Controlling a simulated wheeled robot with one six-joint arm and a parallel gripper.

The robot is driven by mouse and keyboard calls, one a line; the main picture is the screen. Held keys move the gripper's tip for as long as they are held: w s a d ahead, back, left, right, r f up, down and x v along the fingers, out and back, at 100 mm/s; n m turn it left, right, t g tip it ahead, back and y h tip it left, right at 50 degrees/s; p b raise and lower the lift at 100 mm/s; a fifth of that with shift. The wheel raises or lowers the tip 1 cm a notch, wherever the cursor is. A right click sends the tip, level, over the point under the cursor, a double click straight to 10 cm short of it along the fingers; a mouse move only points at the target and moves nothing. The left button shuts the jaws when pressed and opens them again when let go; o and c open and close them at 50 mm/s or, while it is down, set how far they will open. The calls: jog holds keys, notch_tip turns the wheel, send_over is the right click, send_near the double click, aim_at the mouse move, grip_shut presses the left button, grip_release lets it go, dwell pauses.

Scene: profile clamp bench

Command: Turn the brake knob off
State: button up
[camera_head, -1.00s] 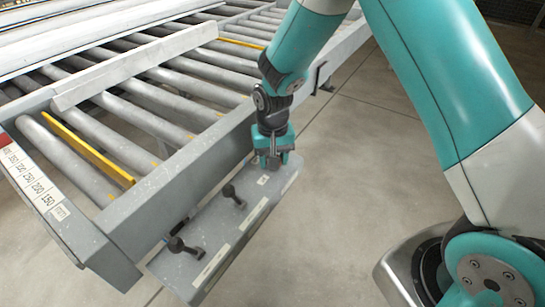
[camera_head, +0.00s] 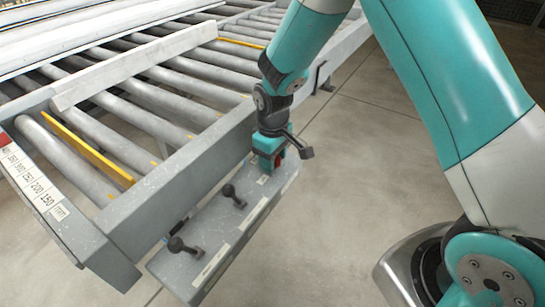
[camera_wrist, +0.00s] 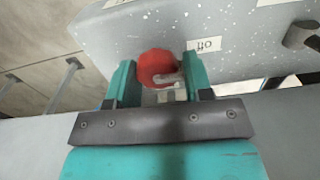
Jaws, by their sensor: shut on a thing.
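The red knob (camera_wrist: 156,62) sits on the grey control box (camera_wrist: 240,40) in the wrist view, with a pale pointer bar across its lower right. My gripper (camera_wrist: 160,84) has one teal finger on each side of the knob and is shut on it. In the head view my gripper (camera_head: 268,166) points down at the far right end of the control box (camera_head: 215,225). A sliver of the red knob (camera_head: 279,158) shows beside the fingers; most of it is hidden there. A small white label (camera_wrist: 205,45) is next to the knob; its marking is hard to read.
Two dark lever handles, the nearer (camera_head: 184,247) and the farther (camera_head: 233,195), stand up from the box, left of my gripper. The roller conveyor frame (camera_head: 180,185) runs along the box's left side. Open floor (camera_head: 330,220) lies to the right.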

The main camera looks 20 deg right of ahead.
jog(key=shift+n, duration=0.3)
jog(key=o, duration=0.9)
jog(key=shift+r, duration=0.15)
notch_tip(320, 180, up, 17)
jog(key=shift+r+b, duration=0.1)
jog(key=shift+b, duration=0.8)
